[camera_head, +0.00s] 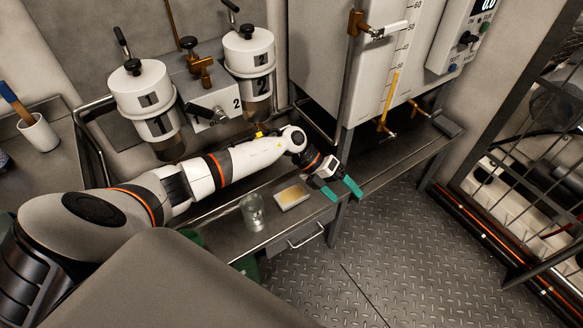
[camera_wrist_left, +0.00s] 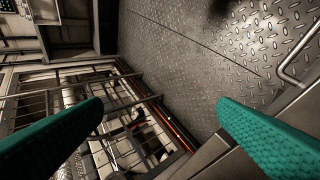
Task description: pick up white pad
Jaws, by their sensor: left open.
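A small flat pad-like item (camera_head: 292,197) with a white rim and a yellowish middle lies on the metal counter, in the head view. It is the only thing there that looks like the white pad. My left gripper (camera_head: 341,189) is to the right of it, near the counter's front edge. Its teal fingers are spread apart with nothing between them. The left wrist view shows the same open fingers (camera_wrist_left: 160,112) with floor and a barred frame beyond, and no pad. My right gripper is in neither view.
A clear glass (camera_head: 253,211) stands just left of the pad. White canisters (camera_head: 144,97) and (camera_head: 249,58) hang behind my left arm. A metal post (camera_head: 338,205) stands by the gripper. A drawer handle (camera_head: 305,238) juts from the counter front. The patterned floor (camera_head: 420,245) is clear.

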